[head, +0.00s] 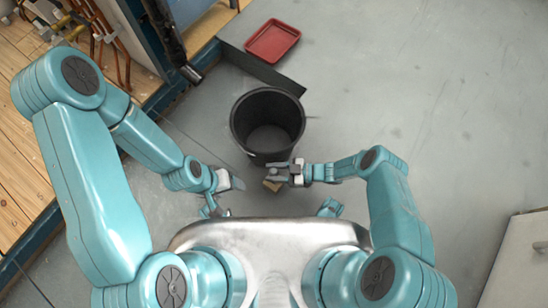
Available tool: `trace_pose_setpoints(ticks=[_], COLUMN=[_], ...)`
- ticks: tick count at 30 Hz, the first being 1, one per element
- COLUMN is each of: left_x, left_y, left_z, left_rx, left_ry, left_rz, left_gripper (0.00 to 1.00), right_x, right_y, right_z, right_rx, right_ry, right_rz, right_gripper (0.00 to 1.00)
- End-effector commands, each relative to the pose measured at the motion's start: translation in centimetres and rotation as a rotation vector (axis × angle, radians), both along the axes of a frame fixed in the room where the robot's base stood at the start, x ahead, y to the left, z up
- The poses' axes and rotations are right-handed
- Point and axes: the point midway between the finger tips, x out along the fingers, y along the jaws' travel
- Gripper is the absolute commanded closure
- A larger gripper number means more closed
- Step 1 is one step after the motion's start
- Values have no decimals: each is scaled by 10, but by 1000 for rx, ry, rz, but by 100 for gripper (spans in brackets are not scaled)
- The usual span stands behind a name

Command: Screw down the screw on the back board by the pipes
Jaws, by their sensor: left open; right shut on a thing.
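My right gripper (277,172) is in front of the bucket's near rim. It is shut on a small tan thing (272,185), which is too small and partly covered to name. My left gripper (234,182) is open, left of my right gripper and a little lower. Copper pipes (108,38) run along wooden boarding at the upper left, far from both grippers. I cannot make out the screw on the back board.
A black bucket (240,126) stands on the grey floor just beyond my grippers. A pale cabinet (520,265) is at lower right. The right-hand floor is clear.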

Motion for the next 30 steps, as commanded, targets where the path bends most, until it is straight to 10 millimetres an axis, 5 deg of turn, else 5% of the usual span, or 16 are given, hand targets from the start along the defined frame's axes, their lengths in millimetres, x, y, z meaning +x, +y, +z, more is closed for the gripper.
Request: trace_pose_setpoints(ticks=[10,11,13,14,23,30], left_x=[1,1,1,1,1,0], left_y=[1,1,1,1,1,-1], left_z=[-3,-3,-3,-3,-3,4], left_rx=[0,0,0,0,0,0], left_ry=[-2,-2,-2,-1,-1,1], left_rz=[4,4,3,3,3,-3], left_gripper=[35,35,35,35,35,35], right_x=[0,0,0,0,0,-1], right_y=[0,0,0,0,-2,-41], right_z=[-4,-4,-4,-4,-3,3], right_rx=[0,0,0,0,0,-1], right_ry=[0,0,0,0,0,-1], right_rz=[0,0,0,0,-1,-8], right_gripper=[99,57,34,30,30,30])
